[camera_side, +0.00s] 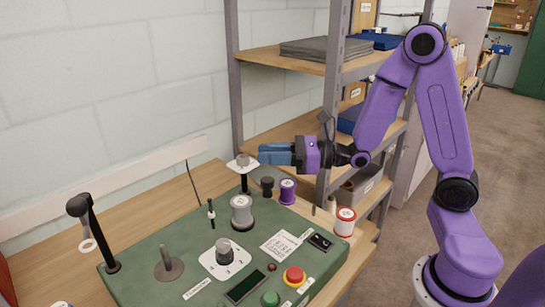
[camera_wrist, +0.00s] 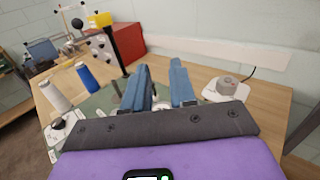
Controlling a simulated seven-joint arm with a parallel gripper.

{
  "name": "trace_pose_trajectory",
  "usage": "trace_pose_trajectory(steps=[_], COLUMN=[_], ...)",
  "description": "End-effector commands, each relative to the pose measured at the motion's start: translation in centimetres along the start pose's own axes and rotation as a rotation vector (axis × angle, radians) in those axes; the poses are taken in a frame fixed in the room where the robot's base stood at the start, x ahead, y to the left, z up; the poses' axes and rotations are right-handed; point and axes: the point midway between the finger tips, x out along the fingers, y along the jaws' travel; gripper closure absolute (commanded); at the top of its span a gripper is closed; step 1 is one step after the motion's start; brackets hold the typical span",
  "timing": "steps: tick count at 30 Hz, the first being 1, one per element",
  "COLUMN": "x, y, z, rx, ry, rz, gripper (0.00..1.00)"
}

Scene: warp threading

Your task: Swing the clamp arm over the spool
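My gripper (camera_side: 275,154) is level above the back right of the green board (camera_side: 150,245). In the wrist view its two blue fingers (camera_wrist: 162,82) stand apart with a gap between them, and I see nothing held. A grey spool (camera_side: 242,213) stands upright on the board, below and left of the fingers. A black tilted arm on a post (camera_side: 97,236) stands at the board's left end, with a white ring near it; it looks like the clamp arm, but I cannot be sure. It is well away from my gripper and not over the grey spool.
A numbered dial (camera_side: 223,254), a disc with a peg (camera_side: 168,266) and a red button (camera_side: 294,276) are on the board. A purple spool (camera_side: 287,191) and red-rimmed spool (camera_side: 345,222) are at right. A white plate with a grey knob (camera_wrist: 228,86) lies near the wall.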

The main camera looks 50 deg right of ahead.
Motion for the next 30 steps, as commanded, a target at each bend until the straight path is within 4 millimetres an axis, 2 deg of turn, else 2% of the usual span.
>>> trace_pose_trajectory(steps=[1, 2, 5, 12, 17, 23, 30], x=[0.2, 0.3, 0.9, 1.1, 0.1, -2.1, -5.9], y=[0.0, 0.1, 0.7, 1.6, 1.2, -1.4, -6.7], z=[0.3, 0.5, 1.6, 3.9, 4.1, 3.3, 2.4], rx=[-0.026, -0.051, -0.186, -0.712, -1.095, -1.584, -2.087], ry=[-0.007, -0.012, -0.037, -0.116, -0.153, -0.17, -0.14], rz=[0.016, 0.032, 0.116, 0.386, 0.562, 0.795, 1.112], gripper=[0.92, 1.0, 1.0, 1.0, 1.0, 1.0, 1.0])
